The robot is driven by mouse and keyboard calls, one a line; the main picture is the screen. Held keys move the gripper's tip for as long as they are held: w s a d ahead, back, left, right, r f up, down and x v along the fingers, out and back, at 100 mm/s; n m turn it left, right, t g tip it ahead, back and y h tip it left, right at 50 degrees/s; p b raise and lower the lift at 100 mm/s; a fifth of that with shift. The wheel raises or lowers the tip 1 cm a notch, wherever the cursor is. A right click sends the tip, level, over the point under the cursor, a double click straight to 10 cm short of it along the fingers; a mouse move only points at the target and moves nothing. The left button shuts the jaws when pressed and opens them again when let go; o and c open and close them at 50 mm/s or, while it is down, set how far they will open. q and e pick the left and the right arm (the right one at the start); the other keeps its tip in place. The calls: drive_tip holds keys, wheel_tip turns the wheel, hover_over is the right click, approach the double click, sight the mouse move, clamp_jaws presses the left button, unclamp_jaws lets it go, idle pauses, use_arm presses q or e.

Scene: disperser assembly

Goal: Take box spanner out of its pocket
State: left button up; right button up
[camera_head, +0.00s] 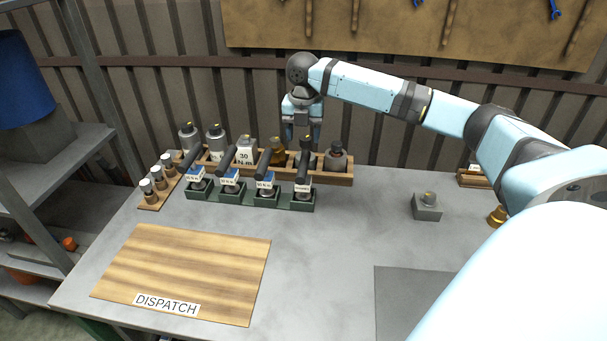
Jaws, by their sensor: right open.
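My right gripper (302,133) points down over the right part of a wooden rack (335,179) at the back of the table. Its two fingers are apart, on either side of a dark upright piece (306,146) in the rack. I cannot tell if they touch it. In front of the rack stands a row of green pockets (232,197), each with a dark-handled tool leaning up to the right. The rightmost tool (304,175) overlaps the area below the gripper. I cannot tell for sure which piece is the box spanner. My left gripper is not in view.
The rack also holds grey bottle-like pieces (216,138), a brass piece (277,150) and a dark round piece (336,155). A small wooden holder (150,205) stands left. A wooden DISPATCH board (190,265) lies in front. A grey block (427,207) sits right; the middle table is clear.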

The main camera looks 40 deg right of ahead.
sight(303, 163)
wheel_tip(303, 163, down, 13)
drive_tip(key=shift+w+d+r, duration=0.1)
idle(0.4)
clamp_jaws()
